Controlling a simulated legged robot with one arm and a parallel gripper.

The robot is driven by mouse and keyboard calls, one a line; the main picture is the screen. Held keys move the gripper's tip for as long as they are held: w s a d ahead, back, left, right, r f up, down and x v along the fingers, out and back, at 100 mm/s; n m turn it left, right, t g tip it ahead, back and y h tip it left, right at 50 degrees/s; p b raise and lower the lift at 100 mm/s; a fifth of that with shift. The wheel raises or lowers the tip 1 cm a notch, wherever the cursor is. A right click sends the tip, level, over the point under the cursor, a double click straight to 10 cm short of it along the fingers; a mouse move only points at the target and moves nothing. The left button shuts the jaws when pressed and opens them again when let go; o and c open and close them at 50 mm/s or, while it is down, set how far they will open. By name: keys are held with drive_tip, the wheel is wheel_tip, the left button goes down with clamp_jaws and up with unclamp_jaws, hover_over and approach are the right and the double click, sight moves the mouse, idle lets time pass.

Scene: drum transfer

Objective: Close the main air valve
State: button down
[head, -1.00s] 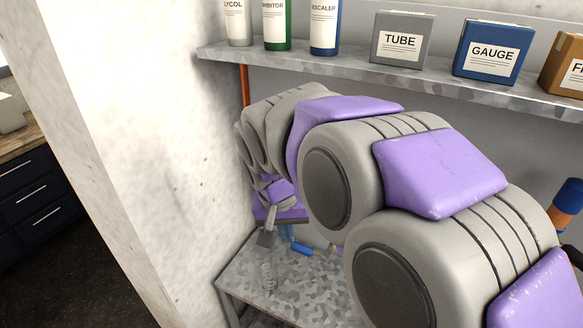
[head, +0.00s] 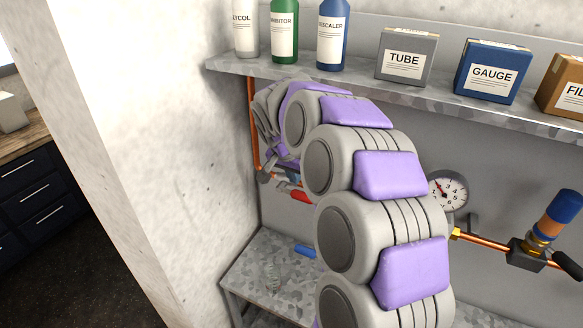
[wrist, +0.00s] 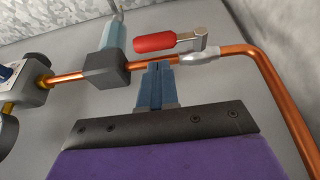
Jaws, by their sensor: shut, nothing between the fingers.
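A valve with a red lever handle (wrist: 153,41) sits on the copper pipe (wrist: 232,52) in the wrist view. The lever lies roughly along the pipe, joined to a metal arm at its right end. The red handle also shows in the head view (head: 299,195), beside my arm. No label shows whether this is the main air valve. My gripper (wrist: 158,66) is shut and empty, with its blue-grey fingertips just below the handle in the picture. I cannot tell if they touch the pipe. In the head view my arm hides most of the gripper.
A dark block (wrist: 106,69) with a light-blue part stands left of the fingers. The pipe bends down at right. In the head view are a gauge (head: 447,191), a blue-orange fitting (head: 559,216), a shelf (head: 470,103) with bottles and boxes, and a metal bench (head: 247,279).

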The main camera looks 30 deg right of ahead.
sight(299, 195)
drive_tip(key=x, duration=0.2)
drive_tip(key=d+x, duration=0.1)
drive_tip(key=x, duration=0.4)
drive_tip(key=shift+s+d+r+b, duration=0.15)
drive_tip(key=shift+s+d+b, duration=0.1)
drive_tip(key=shift+b, duration=0.1)
drive_tip(key=shift+a, duration=0.95)
